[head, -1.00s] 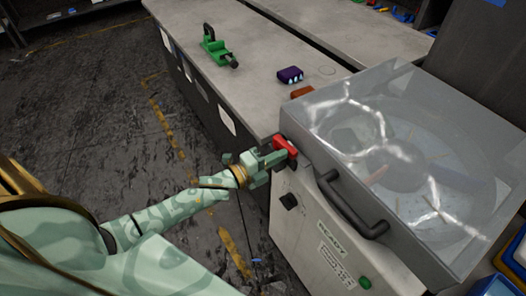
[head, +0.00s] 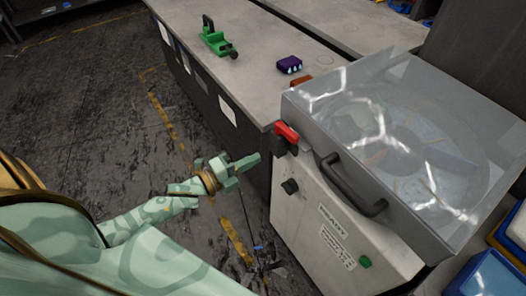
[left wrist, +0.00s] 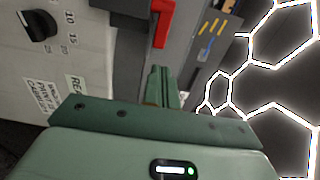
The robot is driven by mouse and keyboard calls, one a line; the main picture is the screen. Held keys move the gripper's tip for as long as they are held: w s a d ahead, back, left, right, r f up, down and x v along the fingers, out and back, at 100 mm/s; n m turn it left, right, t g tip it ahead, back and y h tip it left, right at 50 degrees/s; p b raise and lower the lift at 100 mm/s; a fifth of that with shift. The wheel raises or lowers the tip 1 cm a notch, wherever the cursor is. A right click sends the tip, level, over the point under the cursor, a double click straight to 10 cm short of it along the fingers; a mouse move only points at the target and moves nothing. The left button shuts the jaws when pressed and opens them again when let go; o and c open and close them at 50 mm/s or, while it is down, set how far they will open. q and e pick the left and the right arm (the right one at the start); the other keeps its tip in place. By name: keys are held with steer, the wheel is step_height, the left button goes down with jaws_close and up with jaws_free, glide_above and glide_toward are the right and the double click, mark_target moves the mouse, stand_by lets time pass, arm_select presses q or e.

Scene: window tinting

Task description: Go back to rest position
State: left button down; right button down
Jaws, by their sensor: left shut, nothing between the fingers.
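My left gripper (head: 250,162) is shut and empty in the head view. It hangs over the floor, left of the grey machine and apart from its red latch (head: 287,132). In the left wrist view, the closed fingers (left wrist: 163,85) point toward the machine, with the red latch (left wrist: 163,22) beyond them. The machine (head: 318,205) has a clear lid (head: 410,130) that looks lowered over a round chamber. My right gripper is not in view.
The machine front has a dark handle (head: 350,187), a black knob (head: 290,187) and a green button (head: 365,262). A bench (head: 245,85) behind carries a green clamp (head: 217,40) and a purple block (head: 289,64). Blue and yellow bins (head: 490,272) stand at right. Floor at left is clear.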

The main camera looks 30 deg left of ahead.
arm_select(q)
steer(key=shift+d+v, duration=0.25)
steer(key=shift+v, duration=1.45)
steer(key=s+a+f+n+g+y, duration=0.25)
steer(key=s+f+n, duration=0.25)
steer(key=f, duration=0.4)
steer(key=s+a+f+n+g+y, duration=0.2)
steer(key=s+a+f+n+y, duration=0.15)
steer(key=f, duration=0.55)
steer(key=s+a+f+n+g+y, duration=0.25)
steer(key=s+f+n, duration=0.3)
steer(key=f, duration=0.35)
steer(key=s+d+f+n+g, duration=0.1)
steer(key=s+f+n+g, duration=0.15)
steer(key=s+f, duration=0.45)
steer(key=s+d+f+n+g, duration=0.2)
steer(key=s+f+g, duration=0.15)
steer(key=s, duration=0.75)
steer(key=s+d+f+n+g, duration=0.1)
steer(key=s+d+g, duration=0.1)
steer(key=s+d, duration=0.5)
steer(key=shift+d, duration=0.25)
steer(key=shift+w+f, duration=0.1)
